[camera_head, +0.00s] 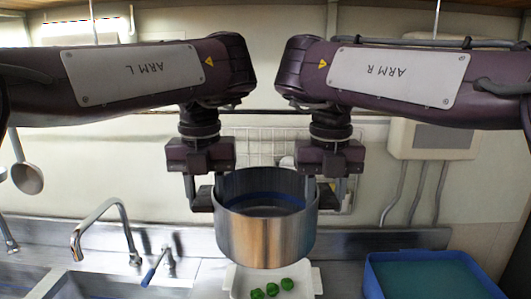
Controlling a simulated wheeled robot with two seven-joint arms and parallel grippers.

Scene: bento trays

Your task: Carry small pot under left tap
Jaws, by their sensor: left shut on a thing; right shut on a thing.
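A steel pot (265,238) hangs upright in the air between my two grippers, above the counter. My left gripper (207,198) is shut on the pot's left side. My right gripper (323,192) is shut on its right side, and its fingertips are partly hidden by the pot. The pot's inside looks dark with a bluish band. A curved chrome tap (103,218) stands over the sink at the left, to the left of the pot and apart from it. Another tap (7,236) is partly cut off at the far left edge.
A white tray (305,282) with green pieces (272,289) lies below the pot. A blue bin (425,262) stands at the right. Sink basins (75,284) and a blue-handled lever (153,270) are at the left. A ladle (27,177) hangs on the left. A wire rack (262,147) is behind the pot.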

